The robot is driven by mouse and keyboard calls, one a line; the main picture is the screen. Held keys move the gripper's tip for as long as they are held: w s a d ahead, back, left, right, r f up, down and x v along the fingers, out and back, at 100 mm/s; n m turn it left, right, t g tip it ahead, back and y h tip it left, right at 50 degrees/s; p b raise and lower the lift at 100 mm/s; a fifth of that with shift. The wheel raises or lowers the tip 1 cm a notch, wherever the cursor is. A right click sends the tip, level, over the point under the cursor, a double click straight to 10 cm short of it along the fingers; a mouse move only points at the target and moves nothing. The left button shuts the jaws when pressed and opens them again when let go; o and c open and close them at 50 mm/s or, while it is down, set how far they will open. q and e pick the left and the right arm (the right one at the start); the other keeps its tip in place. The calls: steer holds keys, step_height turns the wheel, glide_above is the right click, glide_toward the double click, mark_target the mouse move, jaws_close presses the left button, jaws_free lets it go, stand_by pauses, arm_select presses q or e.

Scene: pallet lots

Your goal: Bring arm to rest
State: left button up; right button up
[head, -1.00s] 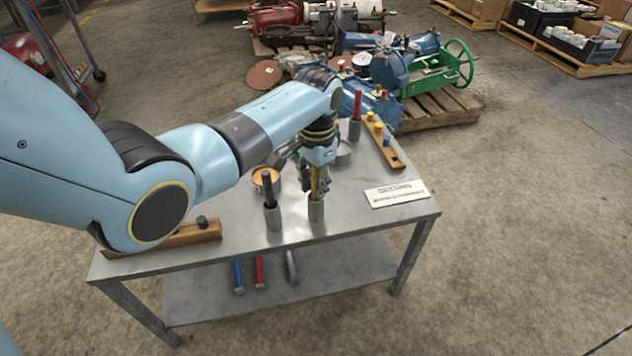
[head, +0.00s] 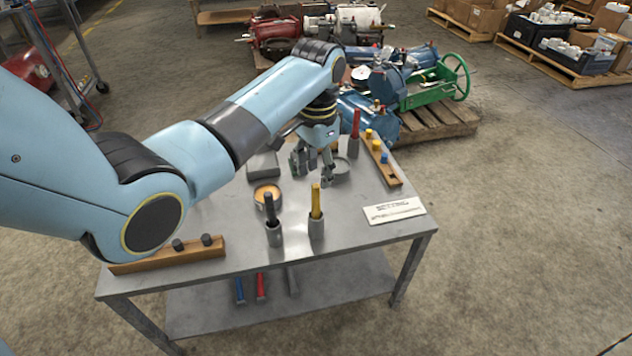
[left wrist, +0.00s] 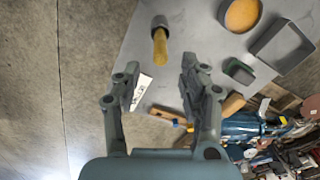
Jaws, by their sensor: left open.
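My left gripper (head: 312,170) is open and empty above the back part of the grey metal table (head: 350,222). Its two fingers stand apart in the left wrist view (left wrist: 160,92), with nothing between them. A yellow rod (head: 316,201) stands upright in a grey cup (head: 316,230) near the front, clear of the gripper. The rod also shows beyond the fingertips in the left wrist view (left wrist: 160,48). A dark rod (head: 270,207) stands in a second grey cup to its left. A red rod (head: 356,122) stands in a cup at the back. My right gripper is out of view.
An orange-topped round dish (head: 267,195) and a grey box (head: 263,166) lie left of the gripper. Wooden strips with pegs lie at the right (head: 391,172) and front left (head: 165,259). A white card (head: 394,210) lies right. Loaded pallets (head: 440,118) stand behind.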

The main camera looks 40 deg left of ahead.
arm_select(q)
steer(key=shift+r, duration=1.25)
steer(key=s+f+n, duration=0.1)
steer(key=s+f, duration=1.1)
steer(key=s, duration=0.4)
steer(key=s+f, duration=1.1)
steer(key=s, duration=0.5)
steer(key=s+f+n, duration=0.1)
steer(key=s+f, duration=1.1)
steer(key=s, duration=0.4)
steer(key=shift+s+a+f+n+t+y, duration=0.2)
steer(key=shift+f+n+t+y, duration=0.1)
steer(key=shift+y, duration=0.1)
